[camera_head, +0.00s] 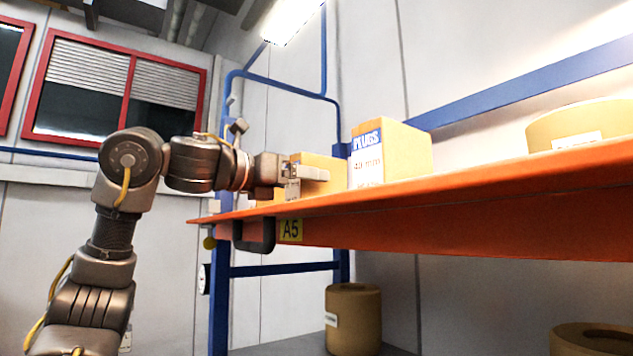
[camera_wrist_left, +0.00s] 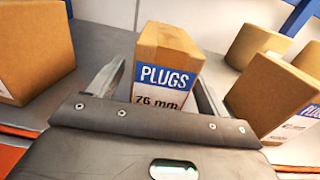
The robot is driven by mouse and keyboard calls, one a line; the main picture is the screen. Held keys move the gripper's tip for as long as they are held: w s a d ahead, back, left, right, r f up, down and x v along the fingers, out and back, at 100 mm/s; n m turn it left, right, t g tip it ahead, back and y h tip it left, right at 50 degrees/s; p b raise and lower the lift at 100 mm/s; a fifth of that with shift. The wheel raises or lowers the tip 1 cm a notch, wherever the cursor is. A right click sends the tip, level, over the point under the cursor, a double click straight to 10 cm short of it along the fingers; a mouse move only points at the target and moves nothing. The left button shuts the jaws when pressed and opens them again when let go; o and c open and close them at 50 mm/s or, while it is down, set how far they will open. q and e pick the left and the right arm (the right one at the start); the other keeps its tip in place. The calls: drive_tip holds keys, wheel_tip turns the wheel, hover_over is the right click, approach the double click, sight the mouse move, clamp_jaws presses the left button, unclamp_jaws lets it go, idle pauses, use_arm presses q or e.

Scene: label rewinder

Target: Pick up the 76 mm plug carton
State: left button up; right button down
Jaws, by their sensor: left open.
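The 76 mm plug carton (camera_wrist_left: 168,72) is a small tan box with a blue and white label reading "PLUGS 76 mm". In the left wrist view it stands upright between the two fingers of my left gripper (camera_wrist_left: 160,78). The gripper is open, with one finger on each side of the carton; I cannot tell whether either finger touches it. The carton's lower part is hidden by the gripper body. In the head view the left gripper (camera_head: 305,178) is at the orange shelf, partly in front of a tan carton (camera_head: 328,164). My right gripper is not in view.
A carton marked 40 mm (camera_head: 405,153) stands close on the right on the orange shelf (camera_head: 450,215). Another carton (camera_wrist_left: 35,50) is on the left in the wrist view. A tan roll (camera_head: 580,125) lies farther right. A blue post (camera_head: 219,290) and an A5 tag (camera_head: 291,230) are near the shelf end.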

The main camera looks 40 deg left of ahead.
use_arm(q)
drive_tip(key=shift+x, duration=0.8)
drive_tip(key=shift+w+d+p, duration=0.1)
drive_tip(key=shift+w+p, duration=0.25)
drive_tip(key=shift+w, duration=0.15)
drive_tip(key=shift+s, duration=0.1)
drive_tip(key=shift+s, duration=0.1)
drive_tip(key=c, duration=1.3)
drive_tip(key=shift+r, duration=0.8)
drive_tip(key=s+a+r+p, duration=0.1)
drive_tip(key=s+a+r, duration=0.2)
drive_tip(key=s+a+r+p, duration=0.1)
drive_tip(key=s+a+r, duration=0.1)
drive_tip(key=a+r, duration=0.2)
drive_tip(key=s+a+r+p, duration=0.1)
drive_tip(key=s+a+r, duration=0.2)
drive_tip(key=a+r, duration=0.1)
drive_tip(key=shift+s+r, duration=0.25)
drive_tip(key=shift+s, duration=0.05)
